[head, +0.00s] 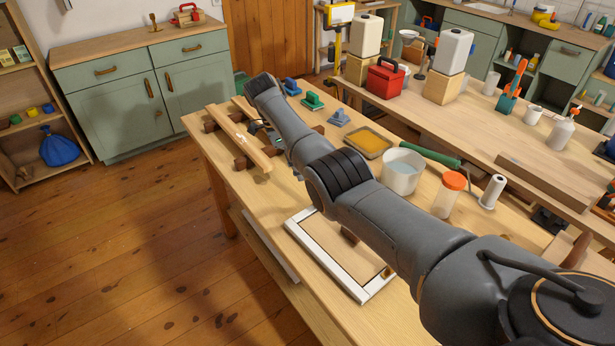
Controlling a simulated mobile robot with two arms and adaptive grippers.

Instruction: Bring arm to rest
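My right arm (400,228) comes in from the lower right and reaches across the workbench (200,140) to its far left part. Its far end is above the wooden strips. The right gripper is mostly or fully hidden behind the arm; small dark parts show beside the strips, but I cannot tell whether they belong to it. My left arm and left gripper are not in view.
Under and around the arm are wooden strips (238,137), a white frame (300,233), a white bucket (402,176), an orange-lidded jar (448,196) and a yellow tray (368,142). A second bench (450,125) stands behind. The floor at left is clear.

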